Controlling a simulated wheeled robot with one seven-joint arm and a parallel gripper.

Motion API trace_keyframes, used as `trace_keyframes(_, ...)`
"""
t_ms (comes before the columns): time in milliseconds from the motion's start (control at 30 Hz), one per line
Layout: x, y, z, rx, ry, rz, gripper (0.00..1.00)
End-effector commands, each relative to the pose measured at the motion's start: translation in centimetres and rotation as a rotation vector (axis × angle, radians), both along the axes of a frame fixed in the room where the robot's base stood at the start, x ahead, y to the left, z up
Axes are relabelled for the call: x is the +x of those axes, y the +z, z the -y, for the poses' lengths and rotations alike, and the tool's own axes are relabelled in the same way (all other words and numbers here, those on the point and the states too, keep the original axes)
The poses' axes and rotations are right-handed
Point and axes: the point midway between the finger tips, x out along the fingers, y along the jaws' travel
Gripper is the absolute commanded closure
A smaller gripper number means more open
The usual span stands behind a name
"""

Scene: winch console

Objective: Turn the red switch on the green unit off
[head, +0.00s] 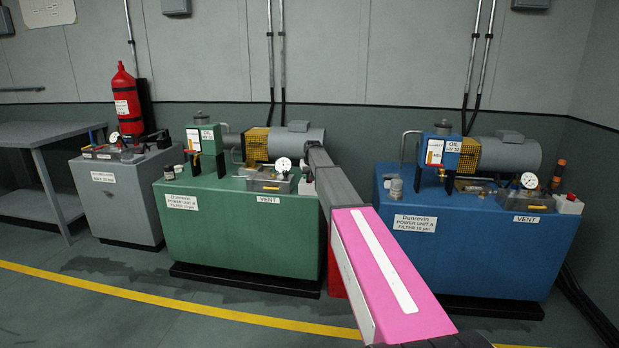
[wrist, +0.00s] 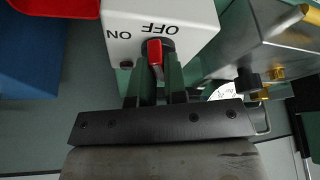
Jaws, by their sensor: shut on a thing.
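The green unit (head: 240,235) stands left of centre in the head view. Its white switch box (wrist: 190,20) fills the top of the wrist view, with the words OFF and ON upside down. In the head view the box (head: 306,188) shows partly, at the unit's right end beside my arm. The red switch (wrist: 155,50) is a narrow handle on a dark round base, with its far end just below the word OFF. My arm hides the switch and fingertips in the head view.
A gauge (head: 283,164) and a metal tray (head: 270,181) with brass fittings sit left of the box. A blue unit (head: 470,245) with a similar box (head: 568,204) stands at right. A red object (head: 335,275) shows low behind my arm.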

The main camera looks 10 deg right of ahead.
Motion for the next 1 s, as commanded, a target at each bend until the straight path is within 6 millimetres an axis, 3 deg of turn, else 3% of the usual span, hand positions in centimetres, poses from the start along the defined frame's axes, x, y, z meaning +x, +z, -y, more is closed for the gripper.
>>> trace_keyframes(500, 0.02, -0.32, -0.22, 0.001, -0.361, -0.006, 1.0)
trace_keyframes(1000, -0.04, -0.35, -0.18, 0.002, -0.443, -0.007, 1.0)
